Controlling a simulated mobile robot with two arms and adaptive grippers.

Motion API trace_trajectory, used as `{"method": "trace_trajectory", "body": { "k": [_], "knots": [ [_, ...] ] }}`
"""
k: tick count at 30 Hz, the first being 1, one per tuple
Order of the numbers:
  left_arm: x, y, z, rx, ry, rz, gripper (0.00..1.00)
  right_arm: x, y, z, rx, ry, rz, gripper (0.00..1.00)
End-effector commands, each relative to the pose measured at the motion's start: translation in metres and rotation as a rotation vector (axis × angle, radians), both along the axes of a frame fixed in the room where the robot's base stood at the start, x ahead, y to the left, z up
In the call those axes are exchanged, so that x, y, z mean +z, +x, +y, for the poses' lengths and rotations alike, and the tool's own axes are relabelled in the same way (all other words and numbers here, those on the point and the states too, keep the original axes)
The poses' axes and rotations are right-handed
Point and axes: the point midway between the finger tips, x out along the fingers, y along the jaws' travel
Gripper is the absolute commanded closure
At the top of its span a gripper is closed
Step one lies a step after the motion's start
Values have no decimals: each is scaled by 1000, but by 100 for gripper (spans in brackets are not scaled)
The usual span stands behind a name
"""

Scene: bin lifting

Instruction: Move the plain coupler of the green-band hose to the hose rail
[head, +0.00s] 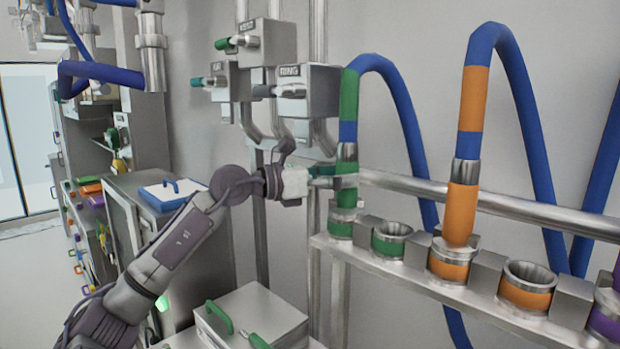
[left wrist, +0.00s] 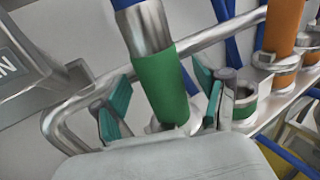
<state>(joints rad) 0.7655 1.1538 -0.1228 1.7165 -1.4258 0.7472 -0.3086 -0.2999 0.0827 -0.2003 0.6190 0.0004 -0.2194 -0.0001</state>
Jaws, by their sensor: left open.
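The blue hose with a green band (head: 348,100) arches up and ends in a coupler with a grey metal collar and a green lower sleeve (left wrist: 160,85). This coupler stands upright in the left green-marked socket (head: 341,225) of the metal hose rail (head: 400,270). I cannot tell if it is the plain one. My left gripper (head: 332,178) is at the coupler, level with its green sleeve. In the left wrist view the teal fingers stand open, one on either side of the sleeve, with gaps. My right gripper is not in view.
An empty green-marked socket (head: 390,239) lies just right of the coupler. An orange hose coupler (head: 462,210) stands further right, before an empty orange-marked socket (head: 526,288). A horizontal metal pipe (head: 510,207) runs behind. Valve boxes (head: 310,93) hang above my gripper.

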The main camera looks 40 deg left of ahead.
Motion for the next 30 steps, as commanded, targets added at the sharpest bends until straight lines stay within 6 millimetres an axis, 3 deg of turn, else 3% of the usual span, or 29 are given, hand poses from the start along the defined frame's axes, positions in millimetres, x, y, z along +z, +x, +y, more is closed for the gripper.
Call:
{"method": "trace_trajectory", "body": {
  "k": [6,21,30],
  "knots": [
    [-1,-28,16,2,6,5,27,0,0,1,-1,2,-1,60],
    [1,-75,42,-2,-1,-2,27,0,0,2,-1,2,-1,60],
    [2,-91,50,-1,3,-1,27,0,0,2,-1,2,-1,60]
  ]
}}
